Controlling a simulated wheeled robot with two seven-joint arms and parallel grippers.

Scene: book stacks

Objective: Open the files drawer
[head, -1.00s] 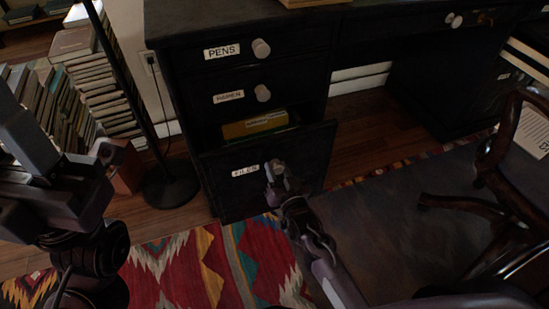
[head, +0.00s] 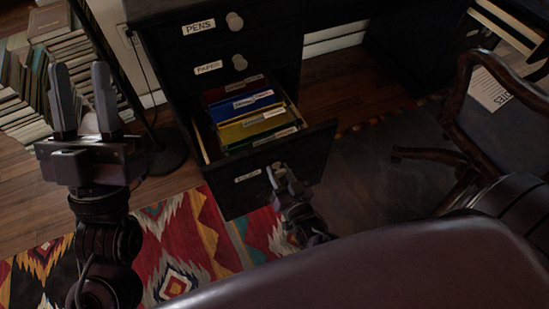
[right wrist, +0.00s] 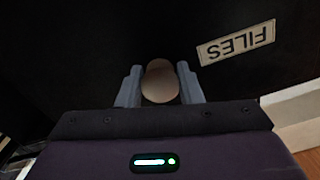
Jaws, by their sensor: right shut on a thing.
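The files drawer (head: 225,194) is the bottom drawer of the black desk. It stands well out from the desk, and several coloured folders (head: 255,112) show inside. Its "FILES" label also shows upside down in the right wrist view (right wrist: 236,43). My right gripper (head: 279,174) is at the drawer front, shut on its round knob (right wrist: 160,82), with one finger on each side. My left gripper (head: 83,100) is raised at the left, fingers apart and empty, away from the desk.
The pens drawer (head: 212,30) and the drawer below it (head: 224,68) are closed. A lamp stand (head: 163,152) and stacked books (head: 72,62) are at the left. A wooden chair (head: 480,120) stands at the right. A patterned rug (head: 180,235) lies in front.

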